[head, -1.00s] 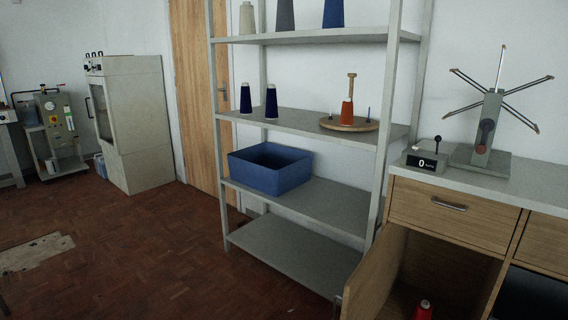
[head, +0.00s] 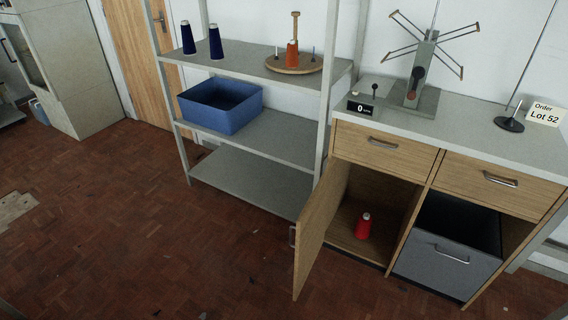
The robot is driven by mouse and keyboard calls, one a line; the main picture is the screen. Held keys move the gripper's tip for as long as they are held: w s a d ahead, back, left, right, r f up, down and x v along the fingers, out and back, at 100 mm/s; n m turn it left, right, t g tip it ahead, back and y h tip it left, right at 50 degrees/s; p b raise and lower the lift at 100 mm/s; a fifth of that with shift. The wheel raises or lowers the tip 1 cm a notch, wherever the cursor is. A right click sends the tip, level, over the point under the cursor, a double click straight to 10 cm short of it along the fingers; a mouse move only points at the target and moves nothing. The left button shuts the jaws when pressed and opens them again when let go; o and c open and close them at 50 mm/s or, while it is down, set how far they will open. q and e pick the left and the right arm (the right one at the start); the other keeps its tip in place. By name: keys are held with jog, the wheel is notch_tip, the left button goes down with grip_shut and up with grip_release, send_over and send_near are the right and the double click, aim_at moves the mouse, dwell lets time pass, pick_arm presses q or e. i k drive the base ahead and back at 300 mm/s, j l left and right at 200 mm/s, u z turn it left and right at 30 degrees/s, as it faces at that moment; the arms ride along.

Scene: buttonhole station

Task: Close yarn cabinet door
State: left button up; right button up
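The yarn cabinet door (head: 317,231) is a wooden panel hinged on the left side of the lower left compartment. It stands wide open, swung out toward the room, with a metal handle (head: 292,236) on its outer face. The open cabinet compartment (head: 385,205) holds a red yarn cone (head: 363,226) upright on its floor. Neither of my grippers shows in the head view.
A grey metal shelf rack (head: 325,115) with a blue bin (head: 221,106) stands left of the cabinet, close to the door. A grey pull-out bin (head: 445,259) sits right of the compartment. The parquet floor (head: 150,240) in front is clear.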

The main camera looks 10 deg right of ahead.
aim_at(310, 227)
jog(key=j+z, duration=0.1)
jog(key=z, duration=0.4)
jog(key=i+j+z, duration=0.1)
jog(key=z, duration=0.4)
jog(key=j+z, duration=0.4)
jog(key=j, duration=0.5)
jog(key=j+z, duration=0.45)
jog(key=j, duration=0.5)
